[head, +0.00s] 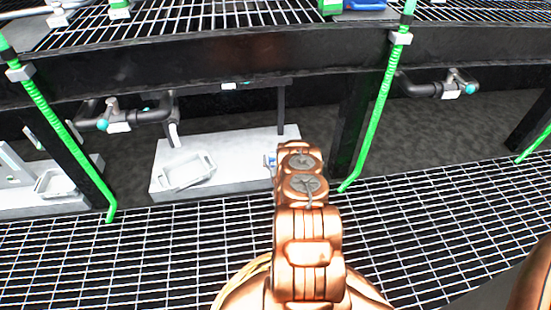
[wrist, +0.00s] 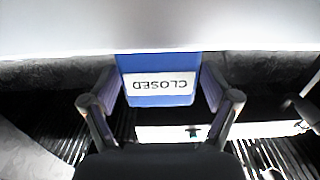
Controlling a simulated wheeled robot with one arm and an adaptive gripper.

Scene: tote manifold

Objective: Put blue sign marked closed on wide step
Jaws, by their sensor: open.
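The blue sign (wrist: 157,97) shows in the wrist view, with a white label reading CLOSED upside down. It lies between the two fingers of my gripper (wrist: 160,88), which are apart with a finger on either side of it. I see no clear grip on the sign, and whether either finger touches it is unclear. In the head view my copper arm hides most of the gripper; a small blue patch (head: 270,160) shows left of the arm, too small to identify. I cannot tell for certain which surface is the wide step; a white platform (head: 225,145) stands behind the arm.
A pale tray (head: 188,172) rests on the white platform. Green hoses (head: 372,110) and (head: 62,135) hang in front of dark posts. Dark pipes with valves (head: 125,118) run below the upper grating (head: 200,22). Open floor grating (head: 440,225) lies to the right. A pale surface (wrist: 160,25) fills the wrist view's top.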

